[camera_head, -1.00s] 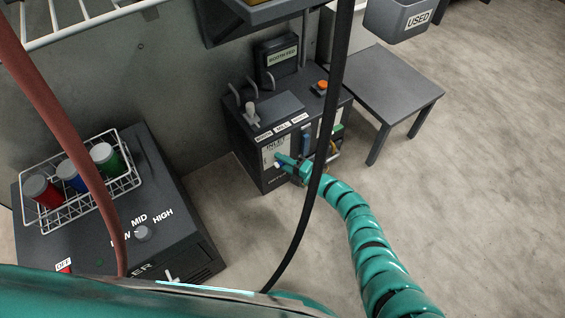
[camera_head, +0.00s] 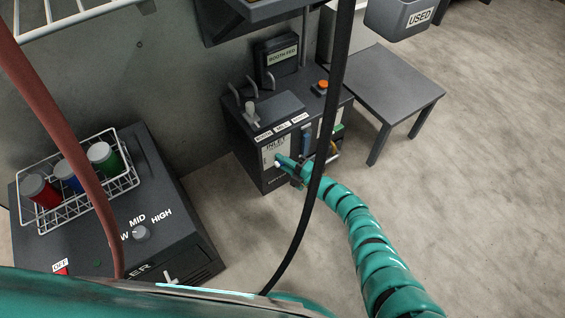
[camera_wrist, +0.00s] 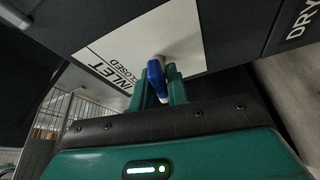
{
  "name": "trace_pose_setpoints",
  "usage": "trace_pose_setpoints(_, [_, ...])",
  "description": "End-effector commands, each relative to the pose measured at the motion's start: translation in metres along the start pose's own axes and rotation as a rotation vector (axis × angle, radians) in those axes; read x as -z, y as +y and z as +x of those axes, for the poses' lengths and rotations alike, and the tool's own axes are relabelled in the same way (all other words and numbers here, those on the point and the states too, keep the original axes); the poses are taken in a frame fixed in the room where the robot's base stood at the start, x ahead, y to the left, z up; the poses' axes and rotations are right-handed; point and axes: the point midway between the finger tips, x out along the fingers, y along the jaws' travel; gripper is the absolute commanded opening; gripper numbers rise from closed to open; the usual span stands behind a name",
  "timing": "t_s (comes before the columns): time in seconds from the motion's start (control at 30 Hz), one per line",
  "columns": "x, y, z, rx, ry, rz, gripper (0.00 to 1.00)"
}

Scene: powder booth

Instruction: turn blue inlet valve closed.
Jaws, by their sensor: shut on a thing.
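The blue inlet valve handle (camera_wrist: 156,78) stands out from a white plate (camera_wrist: 105,52) marked INLET and CLOSED in the wrist view. My gripper (camera_wrist: 160,85) is shut on the handle, with one teal finger on each side of it. In the head view my gripper (camera_head: 284,163) is at the front of the dark cabinet (camera_head: 245,155), against the white INLET plate (camera_head: 268,150). There the handle is hidden by my gripper. The end position of the valve is not clear from these views.
A red hose (camera_head: 80,165) and a black hose (camera_head: 318,185) hang in front of the head camera; the black one crosses my arm. A grey table (camera_head: 390,85) stands right of the cabinet. A dark unit with a wire basket (camera_head: 125,185) of cans is at left.

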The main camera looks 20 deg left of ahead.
Motion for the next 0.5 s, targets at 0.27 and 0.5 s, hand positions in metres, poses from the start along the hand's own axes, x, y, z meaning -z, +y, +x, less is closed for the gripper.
trace_pose_setpoints(0.27, [0.0001, -0.003, 0.0002, -0.097, 0.002, 0.238, 0.0])
trace_pose_setpoints(0.5, [0.0005, -0.0031, -0.0003, -0.17, 0.0, 0.419, 0.0])
